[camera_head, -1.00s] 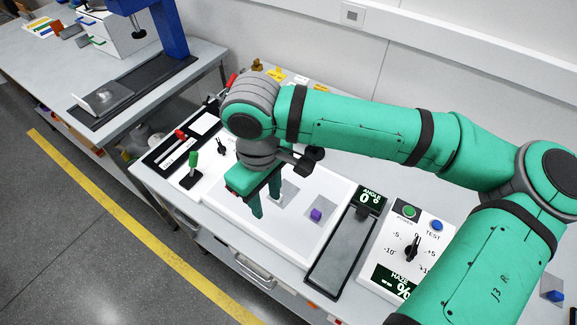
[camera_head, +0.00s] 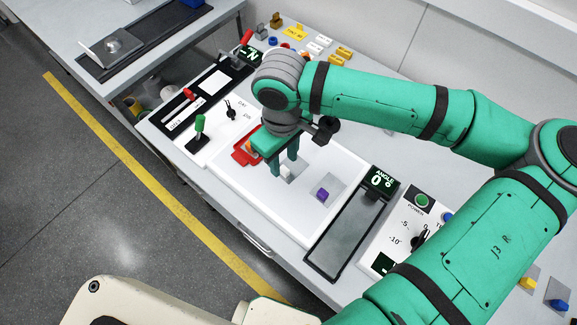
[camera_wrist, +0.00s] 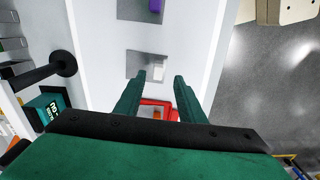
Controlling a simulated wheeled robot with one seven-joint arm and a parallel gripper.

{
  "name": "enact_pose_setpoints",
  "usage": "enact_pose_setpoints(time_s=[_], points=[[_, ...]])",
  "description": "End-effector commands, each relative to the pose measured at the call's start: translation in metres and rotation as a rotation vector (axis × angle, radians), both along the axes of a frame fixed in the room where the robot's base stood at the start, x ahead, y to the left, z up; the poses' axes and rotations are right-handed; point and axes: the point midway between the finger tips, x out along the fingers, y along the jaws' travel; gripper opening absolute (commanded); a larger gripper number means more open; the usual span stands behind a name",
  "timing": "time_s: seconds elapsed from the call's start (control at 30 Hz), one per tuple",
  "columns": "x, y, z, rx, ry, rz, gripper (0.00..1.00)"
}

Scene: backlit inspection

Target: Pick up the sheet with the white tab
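The sheet with the white tab (camera_wrist: 136,62) is a small grey translucent square on the white lit panel. Its white tab (camera_wrist: 157,73) stands on it, and in the wrist view shows between my fingertips. In the head view the sheet (camera_head: 297,167) is partly hidden by my fingers, with the white tab (camera_head: 286,172) just visible. My gripper (camera_head: 283,171) points down close over the tab, fingers apart and empty. The wrist view also shows my gripper (camera_wrist: 159,79) open. I cannot tell its exact height above the tab.
A sheet with a purple tab (camera_head: 322,194) lies to the right on the same panel (camera_head: 318,228). A red tray (camera_head: 240,157) holding something orange is at the panel's left, beside my gripper. A dark framed plate (camera_head: 340,243) and dial box are right; a green-knobbed lever (camera_head: 199,125) is left.

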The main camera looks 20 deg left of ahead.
Motion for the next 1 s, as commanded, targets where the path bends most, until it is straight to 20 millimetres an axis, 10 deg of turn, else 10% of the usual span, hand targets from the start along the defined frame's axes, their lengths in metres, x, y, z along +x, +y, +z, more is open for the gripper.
enact_pose_setpoints(time_s=[0.57,0.73,1.0], points=[[0.005,0.000,-0.043,0.000,0.000,-0.002,0.36],[0.005,0.000,-0.043,0.000,0.000,-0.002,0.02],[0.005,0.000,-0.043,0.000,0.000,-0.002,0.00]])
